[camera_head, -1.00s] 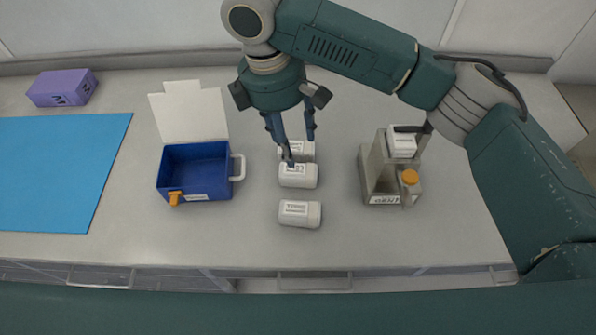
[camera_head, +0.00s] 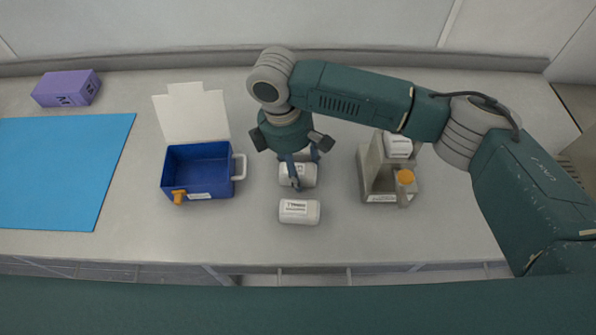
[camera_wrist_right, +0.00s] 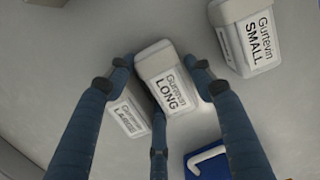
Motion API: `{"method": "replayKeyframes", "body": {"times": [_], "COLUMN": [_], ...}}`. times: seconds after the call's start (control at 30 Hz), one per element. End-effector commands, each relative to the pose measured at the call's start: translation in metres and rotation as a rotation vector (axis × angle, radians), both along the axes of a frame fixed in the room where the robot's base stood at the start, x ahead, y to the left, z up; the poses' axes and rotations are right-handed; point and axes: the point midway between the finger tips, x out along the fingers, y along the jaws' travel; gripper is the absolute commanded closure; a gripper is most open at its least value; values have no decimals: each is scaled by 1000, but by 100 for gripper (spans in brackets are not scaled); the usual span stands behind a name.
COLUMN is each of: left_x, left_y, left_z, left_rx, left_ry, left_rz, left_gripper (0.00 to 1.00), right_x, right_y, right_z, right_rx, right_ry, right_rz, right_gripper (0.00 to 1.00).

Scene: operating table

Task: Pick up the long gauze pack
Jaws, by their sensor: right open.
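The long gauze pack (camera_head: 308,177), white with a printed label, is the middle one of a row of three packs on the table. In the right wrist view the long gauze pack (camera_wrist_right: 166,88) shows the word LONG. My right gripper (camera_head: 300,174) points down over it. Its fingers are open on either side of the pack, a third finger below it in the wrist view; contact cannot be told. My left gripper is not in view.
The small pack (camera_head: 299,211) lies nearer, and the large pack (camera_wrist_right: 128,117) lies close beside the long one, partly hidden. A blue open box (camera_head: 198,167) stands left, a grey holder (camera_head: 371,168) right. A blue mat (camera_head: 60,172) and purple box (camera_head: 66,88) are farther left.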

Motion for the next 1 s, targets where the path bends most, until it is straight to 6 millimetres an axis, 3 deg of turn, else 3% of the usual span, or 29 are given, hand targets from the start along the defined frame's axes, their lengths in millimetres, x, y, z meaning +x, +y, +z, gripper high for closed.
{"method": "replayKeyframes", "body": {"times": [0.43, 0.47, 0.6, 0.63, 1.0], "left_x": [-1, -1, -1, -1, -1], "left_y": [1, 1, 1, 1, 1], "left_z": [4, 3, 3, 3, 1], "left_rx": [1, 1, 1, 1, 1], "left_ry": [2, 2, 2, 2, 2], "left_rz": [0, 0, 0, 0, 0], "left_gripper": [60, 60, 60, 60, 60], "right_x": [0, 0, 0, 0, 0], "right_y": [0, 0, 0, 0, 0], "right_z": [-1, -1, -2, -2, -2], "right_rx": [0, 1, 0, 0, 0], "right_ry": [1, 1, 0, 0, -1], "right_rz": [0, 0, 0, 0, 0], "right_gripper": [47, 49, 77, 80, 80]}}
